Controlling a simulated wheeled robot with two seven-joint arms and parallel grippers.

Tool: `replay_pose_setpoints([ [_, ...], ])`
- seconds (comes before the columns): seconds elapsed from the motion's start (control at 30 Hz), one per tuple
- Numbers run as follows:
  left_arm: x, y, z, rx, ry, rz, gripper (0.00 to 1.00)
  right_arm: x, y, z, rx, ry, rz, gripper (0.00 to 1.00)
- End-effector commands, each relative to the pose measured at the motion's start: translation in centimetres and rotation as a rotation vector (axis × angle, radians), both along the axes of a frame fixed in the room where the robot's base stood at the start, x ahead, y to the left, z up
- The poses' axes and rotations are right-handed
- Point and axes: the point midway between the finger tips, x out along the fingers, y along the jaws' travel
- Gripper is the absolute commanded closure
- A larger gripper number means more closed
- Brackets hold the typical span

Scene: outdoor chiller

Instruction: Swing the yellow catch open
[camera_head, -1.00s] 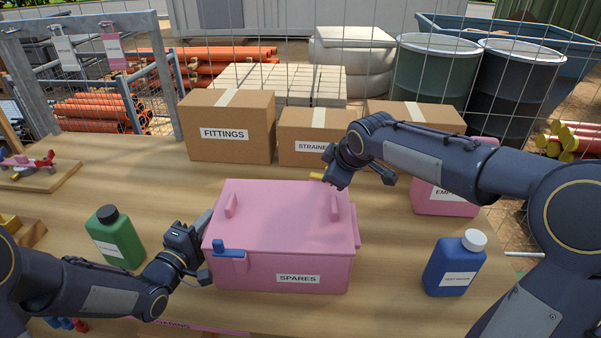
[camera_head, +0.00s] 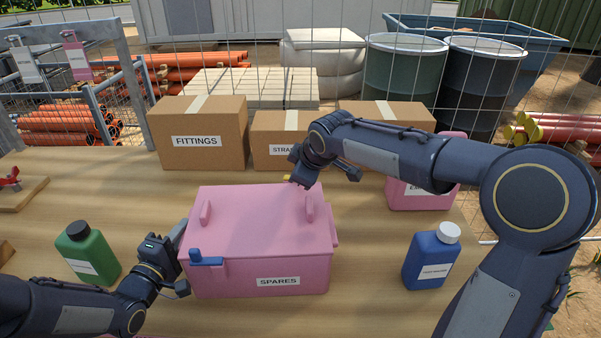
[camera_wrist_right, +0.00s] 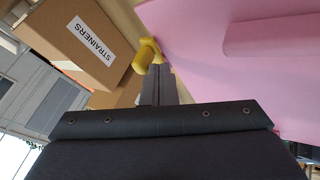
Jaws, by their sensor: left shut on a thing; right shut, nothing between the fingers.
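The pink box (camera_head: 262,225) labelled SPARES stands lidded on the table. The yellow catch (camera_head: 291,180) shows at its back edge, mostly hidden by my right gripper. It shows clearly in the right wrist view (camera_wrist_right: 148,54), a rounded yellow piece beside the pink lid. My right gripper (camera_wrist_right: 158,72) is shut and empty, its tips right at the catch; I cannot tell if they touch it. A blue catch (camera_head: 205,258) sits at the box's front left corner. My left gripper (camera_head: 178,238) is shut at the box's left side; its fingertips are partly hidden.
A green bottle (camera_head: 88,252) stands left and a blue bottle (camera_head: 432,256) right. Cardboard boxes, FITTINGS (camera_head: 203,155) and STRAINERS (camera_head: 275,160), stand behind the pink box. Another pink container (camera_head: 420,198) is behind my right arm. A wire fence backs the table.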

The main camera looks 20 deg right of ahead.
Motion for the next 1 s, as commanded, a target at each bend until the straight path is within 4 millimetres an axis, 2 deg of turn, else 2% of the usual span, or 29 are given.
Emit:
replay_pose_setpoints([
  [0.13,-0.2,-0.2,-0.1,0.002,0.002,-0.007,1.0,-1.2,0.7,0.1,-0.001,-0.003,0.002,1.0],
  [0.27,-0.1,-0.2,-0.1,0.002,0.002,-0.006,1.0,-3.6,2.0,0.0,-0.002,0.0,0.005,1.0],
  [0.4,-0.1,-0.2,-0.1,0.001,0.003,-0.005,1.0,-5.5,1.5,3.0,0.0,-0.006,-0.002,1.0],
  [0.6,-0.1,-0.1,-0.1,0.001,0.003,-0.003,1.0,-7.9,1.1,6.1,0.0,-0.004,0.0,1.0],
  [0.8,-0.1,-0.1,-0.1,0.001,0.003,-0.002,1.0,-9.1,0.9,7.7,0.0,0.0,0.0,1.0],
  [1.0,0.0,-0.1,-0.1,0.001,0.003,-0.001,1.0,-9.4,0.9,8.0,-0.001,0.002,0.0,1.0],
])
